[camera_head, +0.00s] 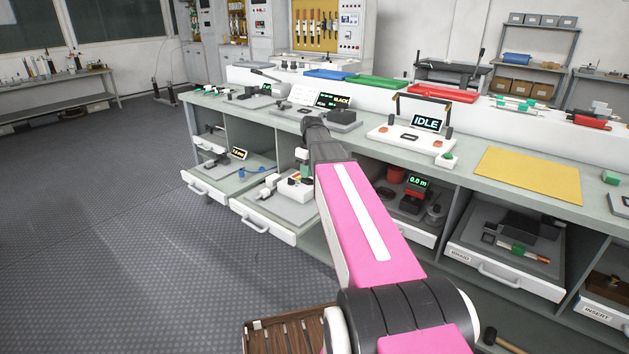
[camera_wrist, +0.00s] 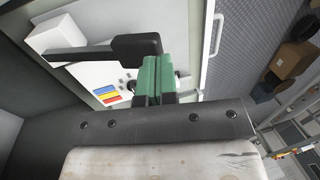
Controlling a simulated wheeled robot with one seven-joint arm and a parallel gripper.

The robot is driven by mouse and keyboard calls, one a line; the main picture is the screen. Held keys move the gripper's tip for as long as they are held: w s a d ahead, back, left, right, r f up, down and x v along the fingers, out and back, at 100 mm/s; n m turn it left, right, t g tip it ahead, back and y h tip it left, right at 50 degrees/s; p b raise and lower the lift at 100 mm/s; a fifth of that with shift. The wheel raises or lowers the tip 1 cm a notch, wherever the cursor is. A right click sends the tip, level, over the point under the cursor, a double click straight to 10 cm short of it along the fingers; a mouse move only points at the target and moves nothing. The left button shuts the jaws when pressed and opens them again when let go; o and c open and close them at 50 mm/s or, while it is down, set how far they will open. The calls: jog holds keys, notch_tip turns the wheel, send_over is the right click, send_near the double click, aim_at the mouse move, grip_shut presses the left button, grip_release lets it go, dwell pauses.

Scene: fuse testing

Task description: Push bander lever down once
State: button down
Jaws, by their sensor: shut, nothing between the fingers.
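The bander (camera_head: 291,190) is a white machine on an open drawer under the bench, partly hidden by my arm. In the wrist view its pale body (camera_wrist: 88,78) carries red, yellow and blue stripes. Its black lever (camera_wrist: 85,52) runs from a white block to a wide dark pad (camera_wrist: 137,47). My gripper (camera_wrist: 158,78), with green fingers, is shut and empty, right beside the pad's lower right edge. I cannot tell whether they touch. In the head view my gripper (camera_head: 303,168) is over the bander, mostly hidden behind my wrist.
The drawer (camera_head: 262,226) is pulled out below the bench. A neighbouring bay at left holds a device with a yellow readout (camera_head: 239,153). The bay at right holds a device with a green readout (camera_head: 418,182). The bench top (camera_head: 465,165) is above. Open floor (camera_head: 130,220) lies at left.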

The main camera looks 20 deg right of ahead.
jog(key=shift+f, duration=0.3)
jog(key=x, duration=0.6)
jog(key=shift+f, duration=0.4)
dwell(1.1)
jog(key=shift+s+a+r, duration=0.1)
jog(key=shift+a+r, duration=0.05)
jog(key=shift+r, duration=0.05)
jog(key=shift+v, duration=3.35)
jog(key=shift+r, duration=0.15)
jog(key=a+v, duration=0.1)
jog(key=v, duration=0.5)
jog(key=shift+d+r, duration=0.4)
jog(key=shift+d, duration=0.05)
